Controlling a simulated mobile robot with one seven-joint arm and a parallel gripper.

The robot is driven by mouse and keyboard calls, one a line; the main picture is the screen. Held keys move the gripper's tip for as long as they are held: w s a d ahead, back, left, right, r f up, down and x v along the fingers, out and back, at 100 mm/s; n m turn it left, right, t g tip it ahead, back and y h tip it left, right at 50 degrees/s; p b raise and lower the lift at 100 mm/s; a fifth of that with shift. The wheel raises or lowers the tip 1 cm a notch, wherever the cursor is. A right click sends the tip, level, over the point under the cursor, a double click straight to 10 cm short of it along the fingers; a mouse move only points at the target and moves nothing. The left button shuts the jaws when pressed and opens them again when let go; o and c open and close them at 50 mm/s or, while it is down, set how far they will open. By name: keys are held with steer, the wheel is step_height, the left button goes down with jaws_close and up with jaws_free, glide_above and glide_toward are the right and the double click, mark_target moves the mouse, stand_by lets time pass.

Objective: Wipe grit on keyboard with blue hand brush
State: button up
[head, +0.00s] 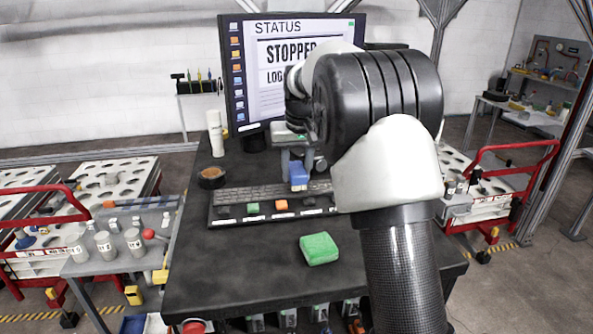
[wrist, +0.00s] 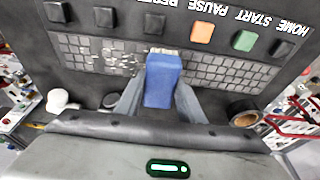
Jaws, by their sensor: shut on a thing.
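The keyboard (head: 265,196) lies on the dark desk in front of the monitor. It also shows in the wrist view (wrist: 215,72), with pale grit (wrist: 118,57) on its keys left of the brush. My gripper (head: 296,165) is above the keyboard, shut on the blue hand brush (wrist: 162,80). The brush (head: 298,174) points down; its pale bristles (wrist: 162,51) are at the keys. Whether they touch the keys I cannot tell. My arm hides the keyboard's right end in the head view.
A green sponge-like block (head: 319,249) lies in front of the keyboard. A tape roll (head: 211,178) and a white bottle (head: 215,133) stand at the left. The monitor (head: 290,60) rises behind. The desk's front left (head: 235,270) is clear.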

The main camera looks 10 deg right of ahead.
steer(key=shift+f+b, duration=0.55)
steer(key=shift+f, duration=0.45)
steer(key=shift+d+r, duration=0.1)
